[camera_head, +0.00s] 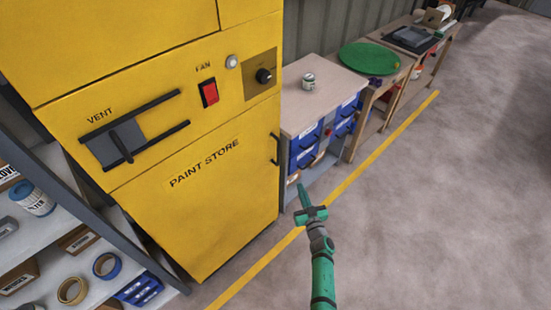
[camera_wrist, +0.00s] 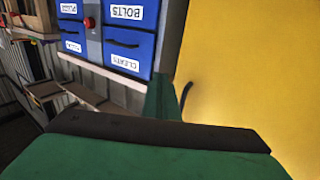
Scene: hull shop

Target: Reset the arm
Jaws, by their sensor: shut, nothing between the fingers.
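My green arm rises from the bottom of the head view, with my gripper (camera_head: 303,190) pointing up and away, in front of the right side of the yellow paint store cabinet (camera_head: 225,200). The gripper is shut and holds nothing. In the wrist view the gripper's green fingers (camera_wrist: 163,97) show together at the middle. The blue drawers (camera_wrist: 130,45) appear upside down beyond them, and the yellow cabinet (camera_wrist: 245,65) fills the right side. No contact with either is visible.
The cabinet has a vent slider (camera_head: 125,140), a red fan switch (camera_head: 209,93) and a black knob (camera_head: 264,76). A can (camera_head: 308,82) stands on the wooden-topped drawer bench (camera_head: 325,105). A green disc (camera_head: 368,59) lies farther back. Shelves (camera_head: 60,245) stand at left. Open floor (camera_head: 440,200) lies at right.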

